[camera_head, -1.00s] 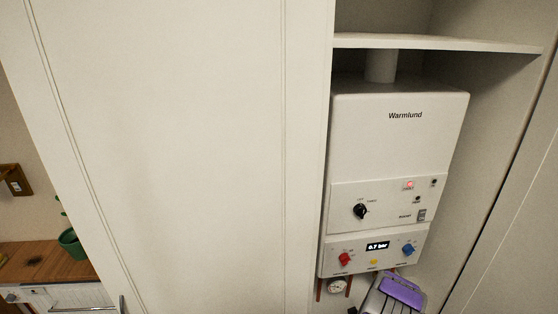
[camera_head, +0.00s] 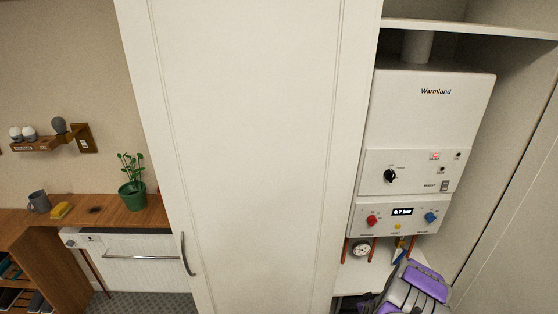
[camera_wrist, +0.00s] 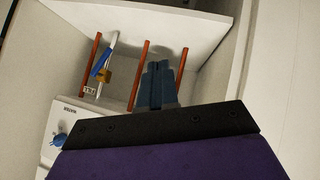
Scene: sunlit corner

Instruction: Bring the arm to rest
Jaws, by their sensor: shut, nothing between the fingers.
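My gripper shows in the wrist view (camera_wrist: 158,84), with its two dark fingers close together and nothing between them. It points toward several copper-coloured pipes under the boiler and touches nothing that I can make out. In the head view my arm shows as purple and grey links at the bottom right, below the white Warmlund boiler (camera_head: 424,105). The fingers themselves cannot be made out there.
A tall white cabinet door (camera_head: 240,150) stands left of the boiler. A pressure gauge (camera_head: 361,249) hangs under it. A wooden counter (camera_head: 110,212) with a potted plant (camera_head: 132,182) is at the left. A blue-handled valve (camera_wrist: 101,66) sits near the pipes.

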